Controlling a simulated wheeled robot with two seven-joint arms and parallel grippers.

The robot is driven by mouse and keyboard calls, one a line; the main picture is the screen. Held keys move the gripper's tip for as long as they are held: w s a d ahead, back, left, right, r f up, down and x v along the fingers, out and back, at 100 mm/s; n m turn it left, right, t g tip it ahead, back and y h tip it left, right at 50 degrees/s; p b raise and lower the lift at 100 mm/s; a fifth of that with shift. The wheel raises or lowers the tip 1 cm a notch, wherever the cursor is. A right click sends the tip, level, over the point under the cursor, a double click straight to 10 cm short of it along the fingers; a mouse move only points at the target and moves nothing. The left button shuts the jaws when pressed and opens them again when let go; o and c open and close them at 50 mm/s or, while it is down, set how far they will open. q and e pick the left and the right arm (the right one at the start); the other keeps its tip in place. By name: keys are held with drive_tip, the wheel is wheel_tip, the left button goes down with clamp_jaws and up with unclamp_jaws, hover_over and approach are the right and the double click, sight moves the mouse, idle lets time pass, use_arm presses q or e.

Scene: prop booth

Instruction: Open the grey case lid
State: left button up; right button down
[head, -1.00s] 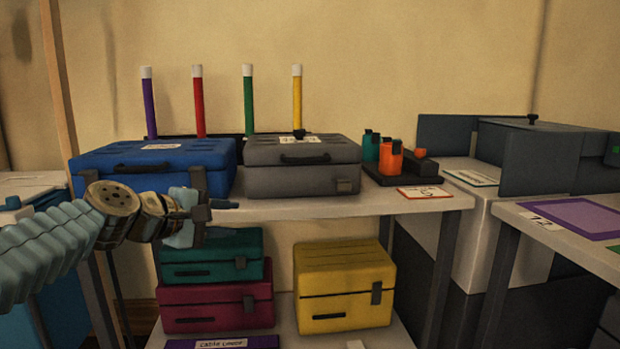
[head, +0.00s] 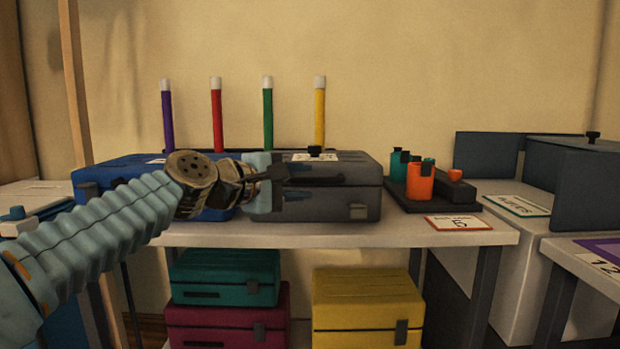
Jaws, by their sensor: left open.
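The grey case (head: 340,205) stands on the shelf top with its lid down. It has a dark front handle, a latch at its lower right front and a white label on top. My left gripper (head: 285,184) is open and in front of the left part of the grey case, near the handle. It hides the case's left front and the left part of the handle. I cannot tell whether its fingers touch the case. My right gripper is not in view.
A blue case (head: 100,178) stands to the left, partly behind my left arm. Orange and teal holders (head: 420,180) stand on a dark base at the right. Teal (head: 225,275), maroon and yellow (head: 367,300) cases sit below. Several coloured tubes stand behind.

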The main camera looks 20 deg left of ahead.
use_arm(q)
drive_tip(key=shift+x, duration=1.45)
clamp_jaws()
